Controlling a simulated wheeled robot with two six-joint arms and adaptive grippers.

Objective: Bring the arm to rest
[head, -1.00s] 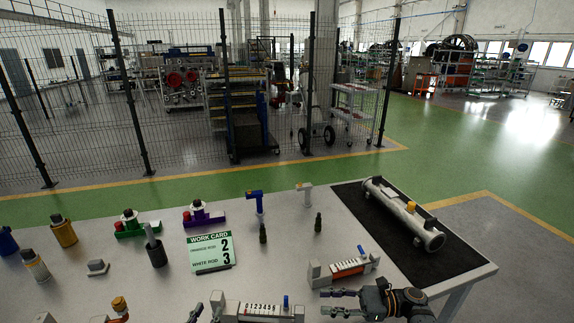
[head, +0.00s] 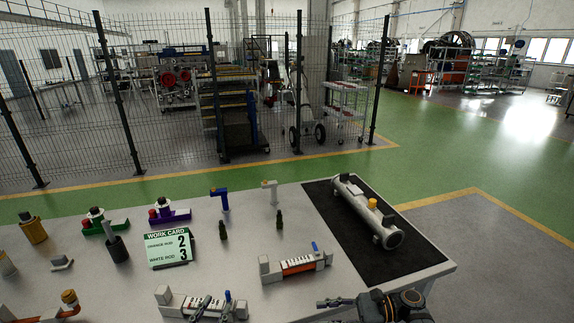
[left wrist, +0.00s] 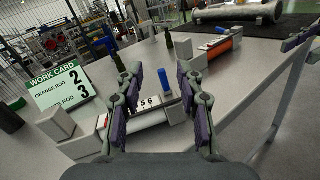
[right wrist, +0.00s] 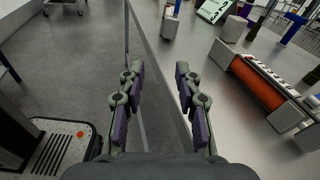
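My left gripper (head: 214,305) is open and empty at the near edge of the table, at the white-rod slide scale (head: 172,300). In the left wrist view its fingers (left wrist: 159,80) stand apart, with the scale and its blue tab beyond them; contact cannot be told. My right gripper (head: 330,303) is near the table's front right edge, in front of the orange-rod slide scale (head: 300,265). In the right wrist view its fingers (right wrist: 159,72) are apart and empty, over the floor and table edge. The orange-rod scale lies to their right there.
A work card (head: 170,248) reads orange rod 2, white rod 3. A metal cylinder (head: 365,210) lies on a black mat (head: 415,258) at right. Blue (head: 222,198) and white (head: 270,190) T-shaped pieces and two dark green bottle-like pieces stand behind the scales.

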